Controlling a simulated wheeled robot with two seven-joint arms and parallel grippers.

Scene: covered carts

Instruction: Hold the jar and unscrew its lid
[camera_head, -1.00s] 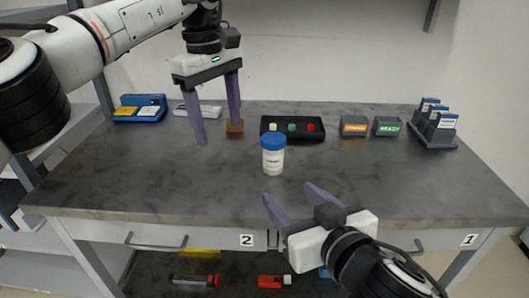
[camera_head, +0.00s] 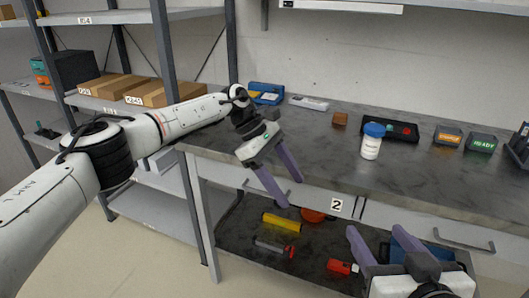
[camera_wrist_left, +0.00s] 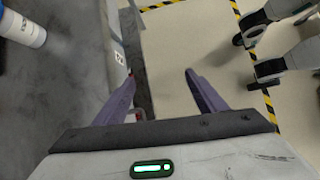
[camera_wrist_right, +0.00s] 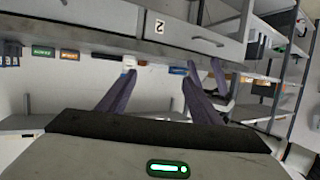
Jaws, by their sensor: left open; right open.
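The white jar (camera_head: 370,149) with a blue lid (camera_head: 374,130) stands upright on the grey bench, and its lid is on. My left gripper (camera_head: 291,192) is open and empty, in front of the bench edge, left of and apart from the jar. The jar also shows at the upper left of the left wrist view (camera_wrist_left: 24,30), outside the fingers. My right gripper (camera_head: 375,231) is open and empty, in front of the bench, below the jar in the head view. A small white shape between its fingers in the right wrist view may be the jar; I cannot tell.
Behind the jar are a black button box (camera_head: 400,134), a brown block (camera_head: 340,119) and grey READY box (camera_head: 481,143). A blue tray (camera_head: 266,92) stands at the back left. The drawer front and lower shelf lie under the bench edge. Shelving with cartons (camera_head: 170,94) is at left.

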